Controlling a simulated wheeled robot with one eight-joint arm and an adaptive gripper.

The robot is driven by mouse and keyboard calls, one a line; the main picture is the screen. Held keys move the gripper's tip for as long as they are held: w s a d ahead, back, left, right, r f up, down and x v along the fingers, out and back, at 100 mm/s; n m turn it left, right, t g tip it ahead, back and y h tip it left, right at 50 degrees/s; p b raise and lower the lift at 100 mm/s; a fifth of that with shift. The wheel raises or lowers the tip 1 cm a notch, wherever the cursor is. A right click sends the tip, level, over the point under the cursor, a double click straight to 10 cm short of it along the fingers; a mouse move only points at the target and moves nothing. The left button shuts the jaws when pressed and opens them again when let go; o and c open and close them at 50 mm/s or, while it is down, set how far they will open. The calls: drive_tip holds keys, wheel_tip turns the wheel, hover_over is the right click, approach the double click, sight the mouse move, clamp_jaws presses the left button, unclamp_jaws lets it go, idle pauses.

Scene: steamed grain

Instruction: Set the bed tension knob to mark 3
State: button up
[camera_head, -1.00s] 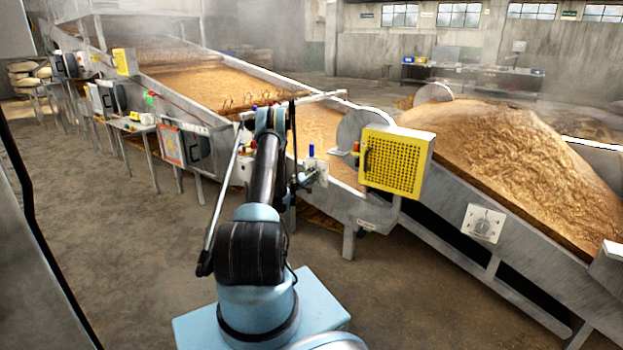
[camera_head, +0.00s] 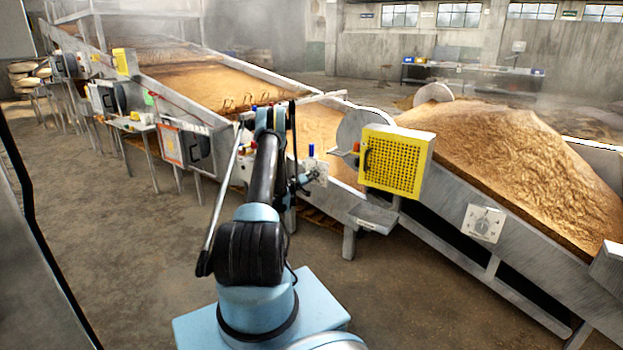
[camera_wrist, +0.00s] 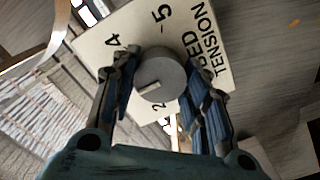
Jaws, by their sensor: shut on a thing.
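In the wrist view the numerals 4, 5 and 2 show. The pointer line faces lower left, between 4 and 2; the 3 does not show, and the left finger covers part of that side. My gripper (camera_wrist: 163,92) is shut on the knob, one dark finger on each side. In the head view the plate (camera_head: 318,171) is at my arm's end, and the gripper (camera_head: 301,182) is small and partly hidden by my arm.
A yellow perforated guard box (camera_head: 395,162) stands close right of the plate. A blue-topped post (camera_head: 311,151) rises above the plate. A separate dial plate (camera_head: 483,223) is on the frame further right. The floor (camera_head: 110,250) at left is open.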

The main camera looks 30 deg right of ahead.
drive_tip(key=o, duration=1)
drive_tip(key=shift+w+a, duration=0.1)
drive_tip(key=shift+o, duration=0.2)
drive_tip(key=v, duration=0.7)
drive_tip(key=shift+a, duration=0.2)
